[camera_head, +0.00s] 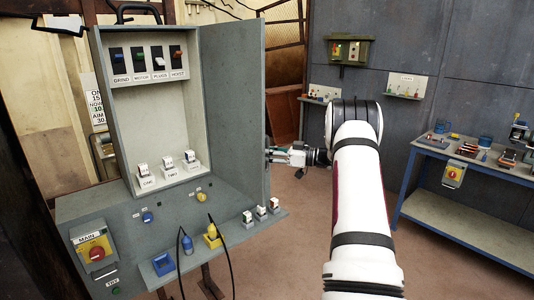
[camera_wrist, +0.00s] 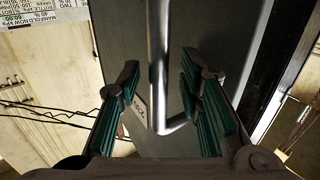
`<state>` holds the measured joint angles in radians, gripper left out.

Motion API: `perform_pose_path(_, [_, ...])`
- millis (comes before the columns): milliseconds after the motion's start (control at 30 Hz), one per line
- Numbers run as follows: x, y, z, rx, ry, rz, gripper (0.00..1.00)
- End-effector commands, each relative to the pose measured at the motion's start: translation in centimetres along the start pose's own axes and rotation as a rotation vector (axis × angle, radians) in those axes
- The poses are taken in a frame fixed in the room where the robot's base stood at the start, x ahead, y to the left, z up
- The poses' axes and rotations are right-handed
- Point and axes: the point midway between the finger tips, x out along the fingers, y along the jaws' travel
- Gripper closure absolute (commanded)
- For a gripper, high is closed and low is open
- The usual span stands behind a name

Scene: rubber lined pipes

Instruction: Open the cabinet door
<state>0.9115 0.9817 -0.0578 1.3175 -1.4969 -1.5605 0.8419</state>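The grey cabinet (camera_head: 145,110) stands on a grey console at the left of the head view, its inside showing. Its door (camera_head: 232,110) is hinged at the cabinet's right side and stands swung wide open. My gripper (camera_head: 272,155) is at the door's free right edge, on its outer side. In the wrist view, the door's grey face (camera_wrist: 185,25) carries a bent metal handle (camera_wrist: 159,60). My gripper (camera_wrist: 160,105) is open, with teal pads apart on both sides of the handle. I cannot tell whether either pad touches it.
The console front carries a red main switch (camera_head: 97,253), a blue socket (camera_head: 163,264) and a yellow plug (camera_head: 212,232) with hanging cables. A blue workbench (camera_head: 470,170) with parts stands at the right. Clear floor (camera_head: 300,240) lies between console and bench.

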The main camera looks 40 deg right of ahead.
Motion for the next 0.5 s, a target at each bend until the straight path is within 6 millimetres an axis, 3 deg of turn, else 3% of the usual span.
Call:
perform_pose_path(233, [-2.1, 0.0, 0.1, 0.000, -0.001, 0.002, 0.67])
perform_pose_path(500, [-7.6, 0.1, 0.0, 0.000, 0.000, 0.002, 0.67])
